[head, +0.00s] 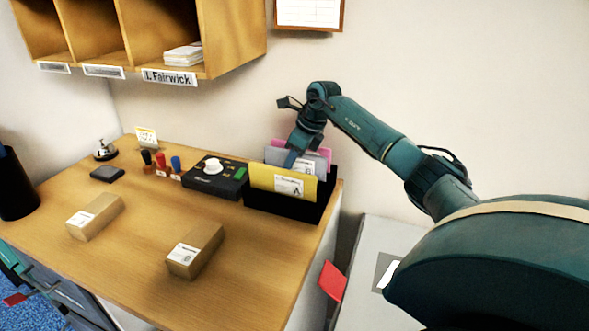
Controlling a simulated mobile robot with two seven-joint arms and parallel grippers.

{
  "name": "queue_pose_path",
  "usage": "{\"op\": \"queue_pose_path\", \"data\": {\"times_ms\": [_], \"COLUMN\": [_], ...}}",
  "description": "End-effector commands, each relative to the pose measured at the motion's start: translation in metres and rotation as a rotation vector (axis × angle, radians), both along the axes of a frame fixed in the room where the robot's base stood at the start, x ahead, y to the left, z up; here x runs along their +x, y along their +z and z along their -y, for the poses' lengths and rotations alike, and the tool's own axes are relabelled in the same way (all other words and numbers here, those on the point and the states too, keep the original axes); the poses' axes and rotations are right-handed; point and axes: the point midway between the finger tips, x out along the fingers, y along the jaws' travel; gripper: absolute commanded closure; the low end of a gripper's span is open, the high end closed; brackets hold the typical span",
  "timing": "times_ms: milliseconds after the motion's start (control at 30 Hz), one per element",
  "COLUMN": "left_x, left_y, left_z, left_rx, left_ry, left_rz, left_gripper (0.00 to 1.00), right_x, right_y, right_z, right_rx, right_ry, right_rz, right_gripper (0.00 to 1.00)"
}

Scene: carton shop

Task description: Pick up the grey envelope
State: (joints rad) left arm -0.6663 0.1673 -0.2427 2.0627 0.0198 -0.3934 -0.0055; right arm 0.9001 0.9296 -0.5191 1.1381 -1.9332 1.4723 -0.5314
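The grey envelope (318,164) stands in a black holder (287,206) at the right end of the desk. It is between a yellow envelope (272,181) in front and a pink envelope (318,152) behind, and its lower part is hidden. My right gripper (291,160) points down at the top of the grey envelope's left part. The fingertips are small and partly merge with the envelopes, so I cannot tell if they grip it. My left gripper (35,290) is low at the left edge, beside the desk front, its fingers unclear.
A dark device with a white knob (212,166) is left of the holder, then several stamps (161,160) and a bell (105,149). Two cartons (195,250) (96,216) lie on the desk. Wooden pigeonholes (150,35) hang above. The desk's front right is clear.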

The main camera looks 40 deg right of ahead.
Motion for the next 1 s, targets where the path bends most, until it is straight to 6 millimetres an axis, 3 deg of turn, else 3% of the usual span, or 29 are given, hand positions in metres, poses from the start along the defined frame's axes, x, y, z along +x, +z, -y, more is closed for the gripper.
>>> {"op": "queue_pose_path", "data": {"times_ms": [667, 1000], "left_x": [0.0, 0.0009], "left_y": [-0.0027, -0.0003], "left_z": [-0.0007, -0.0007], "left_rx": [0.001, -0.001], "left_ry": [0.005, 0.006], "left_rz": [-0.006, -0.001], "left_gripper": [1.0, 1.0], "right_x": [0.0013, 0.0013], "right_y": [-0.0074, -0.0072], "right_z": [-0.0004, -0.0005], "right_rx": [-0.001, -0.001], "right_ry": [0.0, 0.0], "right_rz": [0.0, 0.0], "right_gripper": [0.76, 1.0]}}
